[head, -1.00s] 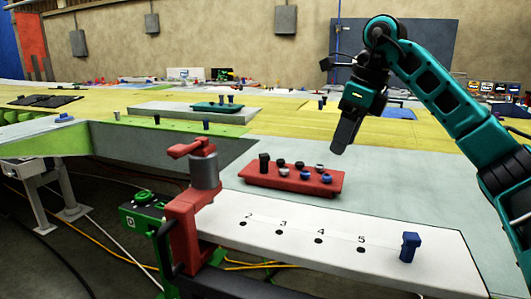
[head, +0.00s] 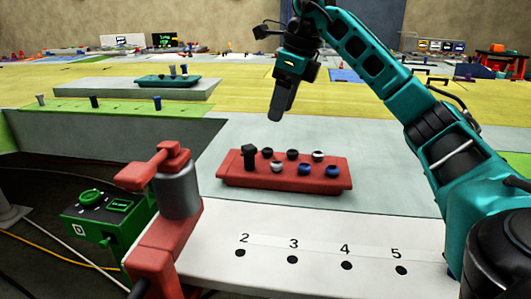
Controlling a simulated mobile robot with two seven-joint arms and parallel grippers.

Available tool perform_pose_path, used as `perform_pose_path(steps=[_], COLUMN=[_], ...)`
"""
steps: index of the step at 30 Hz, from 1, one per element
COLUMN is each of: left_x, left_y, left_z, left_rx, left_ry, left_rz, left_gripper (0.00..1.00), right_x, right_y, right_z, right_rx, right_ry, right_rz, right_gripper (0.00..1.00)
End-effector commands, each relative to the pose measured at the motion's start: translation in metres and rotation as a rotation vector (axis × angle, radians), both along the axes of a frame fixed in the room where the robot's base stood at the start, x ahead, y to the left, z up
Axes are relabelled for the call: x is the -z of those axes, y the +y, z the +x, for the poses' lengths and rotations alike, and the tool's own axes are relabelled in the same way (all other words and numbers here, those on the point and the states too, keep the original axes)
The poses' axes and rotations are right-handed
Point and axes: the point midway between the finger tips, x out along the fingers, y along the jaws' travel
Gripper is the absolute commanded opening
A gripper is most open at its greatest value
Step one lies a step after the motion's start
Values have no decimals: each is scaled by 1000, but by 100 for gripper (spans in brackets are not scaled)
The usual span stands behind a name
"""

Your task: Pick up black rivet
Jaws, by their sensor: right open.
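A red tray (head: 232,183) on the grey-green table holds several small rivets in two rows. A tall black rivet (head: 249,158) stands at its left end. Dark round rivet heads (head: 292,154) are in the back row; a pale one (head: 277,167) and blue ones (head: 331,171) are in the front row. My right gripper (head: 281,108) is open and empty, pointing down above and behind the tray, apart from it. The gap between its fingers hardly shows from this side. My left gripper is not in view.
A white strip (head: 320,284) with numbered holes lies in front of the tray. A red clamp (head: 157,228) with a grey cylinder stands at its left. A green tray (head: 165,80) with rivets is farther back. The table around the red tray is clear.

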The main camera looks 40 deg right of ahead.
Motion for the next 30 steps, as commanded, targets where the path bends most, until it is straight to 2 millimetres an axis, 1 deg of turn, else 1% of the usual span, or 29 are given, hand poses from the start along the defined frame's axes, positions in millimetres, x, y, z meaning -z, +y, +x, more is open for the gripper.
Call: perform_pose_path(steps=[1, 3, 6, 13, 18, 21, 24, 30], left_x=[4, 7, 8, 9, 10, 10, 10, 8], left_y=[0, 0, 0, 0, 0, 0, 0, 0], left_z=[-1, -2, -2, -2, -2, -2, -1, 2], left_rx=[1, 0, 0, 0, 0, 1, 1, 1], left_ry=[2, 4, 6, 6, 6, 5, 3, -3], left_rz=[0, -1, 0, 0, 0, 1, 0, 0], left_gripper=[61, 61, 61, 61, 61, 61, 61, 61], right_x=[15, 27, 40, 55, 80, 92, 97, 97], right_y=[1, 3, 5, 7, 11, 12, 13, 14], right_z=[2, 5, 9, 13, 17, 21, 23, 23], right_rx=[-1, -1, -1, -1, -1, 0, -1, -1], right_ry=[6, 5, 4, 3, 5, 3, 0, 0], right_rz=[-1, -1, 0, -1, -1, -1, 1, 1], right_gripper=[58, 58, 58, 58, 58, 58, 58, 58])
